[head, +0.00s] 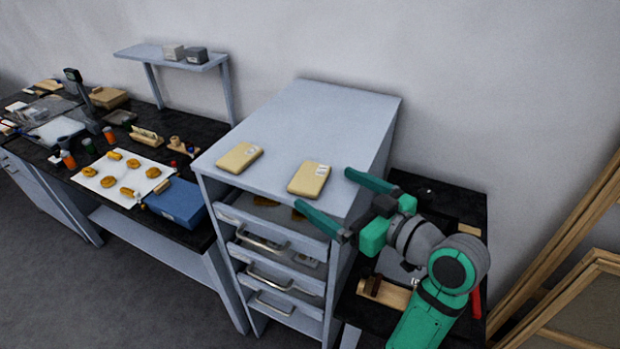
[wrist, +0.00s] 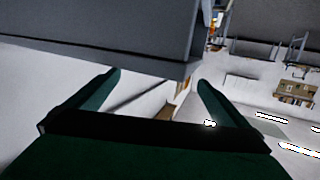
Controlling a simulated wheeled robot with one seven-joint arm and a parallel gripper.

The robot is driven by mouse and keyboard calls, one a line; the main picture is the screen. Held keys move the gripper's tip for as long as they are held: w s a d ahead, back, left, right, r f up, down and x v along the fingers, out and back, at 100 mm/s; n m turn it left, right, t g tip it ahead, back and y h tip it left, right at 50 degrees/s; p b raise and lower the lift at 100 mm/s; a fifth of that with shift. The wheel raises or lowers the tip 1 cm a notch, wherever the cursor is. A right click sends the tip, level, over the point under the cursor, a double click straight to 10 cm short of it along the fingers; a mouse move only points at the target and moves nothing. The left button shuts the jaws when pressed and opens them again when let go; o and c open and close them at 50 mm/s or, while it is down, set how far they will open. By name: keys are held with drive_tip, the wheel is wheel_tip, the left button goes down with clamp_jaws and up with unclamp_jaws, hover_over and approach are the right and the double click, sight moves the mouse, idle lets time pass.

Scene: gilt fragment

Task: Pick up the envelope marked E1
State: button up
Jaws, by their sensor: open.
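Two tan, flat envelopes lie on top of the grey drawer cabinet in the head view. The left envelope (head: 240,157) is near the cabinet's left front corner. The right envelope (head: 309,180) is nearer the front right. Each has a small white label, too small to read, so I cannot tell which is E1. My gripper (head: 323,188) is open and empty, its green fingers spread just right of the right envelope. I cannot tell its height above the cabinet top. The fingers also show in the wrist view (wrist: 159,78), where no envelope is visible.
The cabinet top (head: 320,115) is clear behind the envelopes. Below it, several drawers (head: 270,245) stand partly open. A black workbench on the left holds a white sheet (head: 125,178) with yellow pieces and a blue box (head: 177,203). Wooden frames (head: 560,255) lean at the right.

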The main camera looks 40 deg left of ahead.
sight(310, 176)
drive_tip(key=x, duration=0.5)
drive_tip(key=shift+a+r, duration=0.2)
drive_tip(key=shift+r, duration=0.05)
drive_tip(key=shift+w, duration=0.1)
drive_tip(key=c, duration=0.8)
drive_tip(key=shift+o, duration=0.2)
